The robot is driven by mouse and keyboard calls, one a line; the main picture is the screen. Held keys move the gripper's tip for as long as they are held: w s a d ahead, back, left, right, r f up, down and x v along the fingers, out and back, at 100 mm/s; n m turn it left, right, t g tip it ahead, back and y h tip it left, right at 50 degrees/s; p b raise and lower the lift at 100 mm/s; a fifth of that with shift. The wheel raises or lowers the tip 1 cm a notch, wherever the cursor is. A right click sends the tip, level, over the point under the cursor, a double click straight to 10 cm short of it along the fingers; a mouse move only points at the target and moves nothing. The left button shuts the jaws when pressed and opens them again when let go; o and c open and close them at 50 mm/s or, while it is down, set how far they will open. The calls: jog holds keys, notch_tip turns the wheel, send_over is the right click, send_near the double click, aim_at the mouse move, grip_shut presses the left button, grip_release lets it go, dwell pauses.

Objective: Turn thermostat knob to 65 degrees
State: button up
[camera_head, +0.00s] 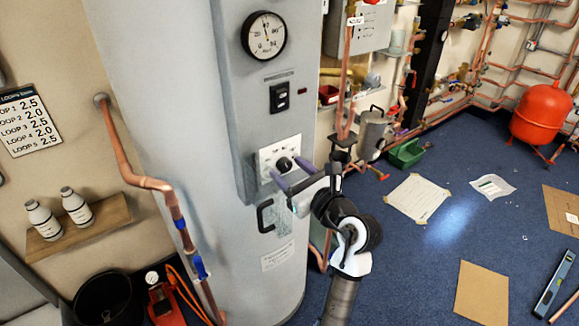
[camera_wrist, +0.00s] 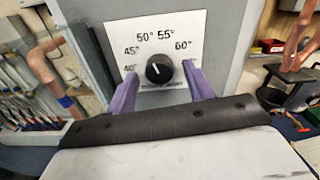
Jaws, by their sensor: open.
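The thermostat knob (camera_head: 284,163) is small, round and black, on a white dial plate (camera_wrist: 120,35) on the tank's grey panel. In the wrist view the knob (camera_wrist: 159,70) sits between the two purple fingers of my gripper (camera_wrist: 159,75). The fingers are open, one on each side, with visible gaps to the knob. The plate reads 45°, 50°, 55° and 60°, with a partly covered mark at lower left. No 65 mark is visible; the right finger hides part of the plate. A pale mark on the knob seems to point up-left. In the head view my gripper (camera_head: 291,173) is at the plate.
Above the knob are a black switch (camera_head: 279,97) and a round gauge (camera_head: 264,36). A black handle (camera_head: 265,216) is just below. Copper pipes (camera_head: 345,90) rise to the right of the tank. The blue floor at right holds cardboard (camera_head: 482,294) and papers.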

jog(key=shift+w+a, duration=0.25)
jog(key=shift+w, duration=0.05)
jog(key=shift+c, duration=0.4)
jog(key=c, duration=0.9)
